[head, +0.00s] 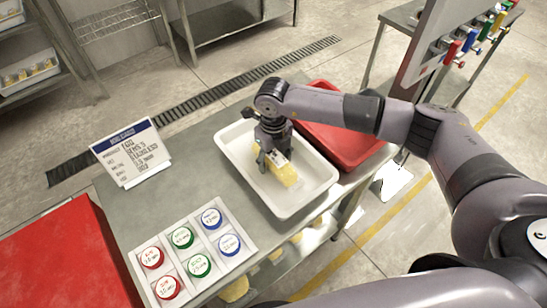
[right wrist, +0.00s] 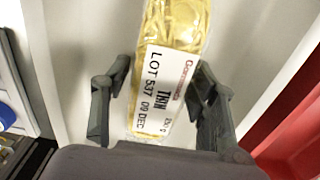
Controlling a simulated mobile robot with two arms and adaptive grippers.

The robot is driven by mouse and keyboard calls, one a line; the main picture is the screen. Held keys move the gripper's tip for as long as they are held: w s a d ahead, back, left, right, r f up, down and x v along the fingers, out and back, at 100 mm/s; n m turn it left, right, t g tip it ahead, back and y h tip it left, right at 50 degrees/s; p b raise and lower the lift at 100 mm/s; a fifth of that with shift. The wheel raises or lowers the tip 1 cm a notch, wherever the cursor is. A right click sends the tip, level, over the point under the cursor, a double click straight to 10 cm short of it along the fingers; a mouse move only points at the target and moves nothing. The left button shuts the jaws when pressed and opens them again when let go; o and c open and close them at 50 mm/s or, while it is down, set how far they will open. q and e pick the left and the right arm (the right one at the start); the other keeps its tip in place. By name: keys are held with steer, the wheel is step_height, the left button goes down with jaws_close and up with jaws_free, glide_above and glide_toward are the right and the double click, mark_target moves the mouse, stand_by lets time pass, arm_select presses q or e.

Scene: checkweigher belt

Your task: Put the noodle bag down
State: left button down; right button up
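The noodle bag (head: 286,174) is a clear yellow pack in the white tray (head: 323,183), low over or on its floor; which of these I cannot tell. My right gripper (head: 269,160) reaches down into the tray at one end of the bag. In the right wrist view, the bag (right wrist: 172,30) shows a white label with THIN, LOT 537 and 09 DEC. The fingers of the right gripper (right wrist: 163,82) close in on both sides of the bag, their tips against its edges. My left gripper is not in view.
A red tray (head: 352,140) stands right behind the white tray. A sign (head: 131,153) and a card with red, green and blue round labels (head: 191,254) are on the grey table to the left. A red surface (head: 62,262) lies at the lower left.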

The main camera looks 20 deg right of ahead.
mark_target(273, 154)
steer(key=shift+o, duration=1)
steer(key=shift+r+p, duration=0.25)
steer(key=shift+p, duration=0.05)
steer(key=shift+w+r+b, duration=0.1)
steer(key=shift+r+b, duration=0.2)
steer(key=shift+r, duration=0.05)
step_height(273, 154, up, 10)
steer(key=shift+f+b, duration=0.15)
steer(key=shift+b, duration=0.8)
steer(key=shift+r, duration=0.7)
